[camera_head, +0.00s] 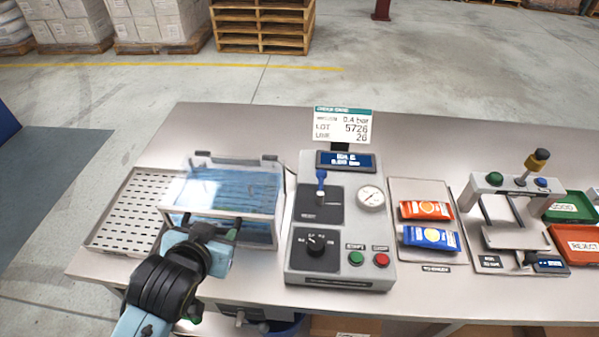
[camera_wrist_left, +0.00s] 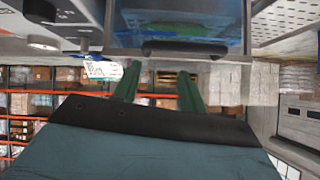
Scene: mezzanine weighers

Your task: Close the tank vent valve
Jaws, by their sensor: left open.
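A blue-handled lever (camera_head: 321,178), which looks like the vent valve, stands upright on a dark plate of the grey control panel (camera_head: 293,262). Left of the panel is a clear tank (camera_head: 222,190) with blue contents. My left gripper (camera_head: 207,226) is at the tank's front side, left of the lever and away from it. In the left wrist view its two green fingers (camera_wrist_left: 157,86) are apart with nothing between them. A black handle (camera_wrist_left: 185,49) on the tank lies just beyond the fingertips. My right gripper is not in view.
The panel also has a round gauge (camera_head: 370,197), a black knob (camera_head: 316,244), a green button (camera_head: 356,258) and a red button (camera_head: 381,260). A sign (camera_head: 342,126) stands behind. Orange (camera_head: 426,210) and blue (camera_head: 430,238) pouches lie right. A perforated tray (camera_head: 125,215) is left.

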